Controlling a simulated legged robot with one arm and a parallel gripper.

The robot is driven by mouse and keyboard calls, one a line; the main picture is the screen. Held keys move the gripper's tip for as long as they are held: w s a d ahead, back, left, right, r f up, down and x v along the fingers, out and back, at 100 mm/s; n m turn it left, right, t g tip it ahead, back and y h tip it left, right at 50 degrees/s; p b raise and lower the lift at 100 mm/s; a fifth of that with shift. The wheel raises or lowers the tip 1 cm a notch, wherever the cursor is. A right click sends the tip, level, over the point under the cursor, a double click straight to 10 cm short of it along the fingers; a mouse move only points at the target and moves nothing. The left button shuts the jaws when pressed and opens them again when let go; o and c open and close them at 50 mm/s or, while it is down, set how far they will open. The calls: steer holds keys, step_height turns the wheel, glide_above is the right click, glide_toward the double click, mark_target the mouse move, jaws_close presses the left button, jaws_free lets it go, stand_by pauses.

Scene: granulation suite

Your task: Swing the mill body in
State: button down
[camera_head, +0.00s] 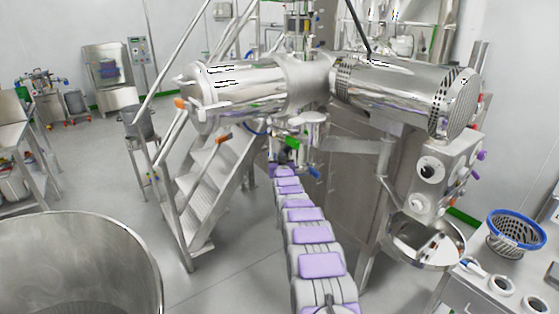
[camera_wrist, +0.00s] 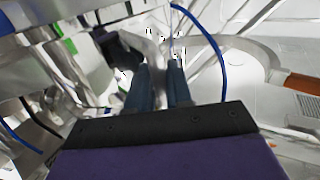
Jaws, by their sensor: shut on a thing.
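A short upright steel cylinder with a flanged top, which looks to be the mill body (camera_head: 313,130), hangs below the junction of two large horizontal steel drums. A steel swing arm (camera_head: 352,146) runs from it to a post on the right. My gripper (camera_wrist: 159,80) has its two blue-grey fingers close together on a pale metal handle (camera_wrist: 155,50) in the wrist view. In the head view my arm reaches up to just below and left of the mill body, and the fingers are too small to make out. The handle's join to the mill body is unclear.
The left drum (camera_head: 235,95) and the perforated right drum (camera_head: 405,88) are above my arm. Steel stairs (camera_head: 215,180) stand left. A large steel bowl (camera_head: 75,255) is at lower left. A blue-rimmed basket (camera_head: 515,235) sits at right. A blue hose (camera_wrist: 215,45) curves beside my gripper.

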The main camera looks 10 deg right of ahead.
steer(key=shift+w+a+r, duration=0.1)
steer(key=shift+w+r, duration=0.1)
steer(key=c, duration=1.5)
jaws_free()
steer(key=shift+o, duration=1.4)
steer(key=shift+w+a+f, duration=0.15)
steer(key=shift+f, duration=0.1)
steer(key=shift+s+d, duration=0.2)
steer(key=shift+s, duration=0.45)
steer(key=s+p, duration=0.2)
steer(key=s, duration=1.4)
steer(key=shift+a, duration=0.4)
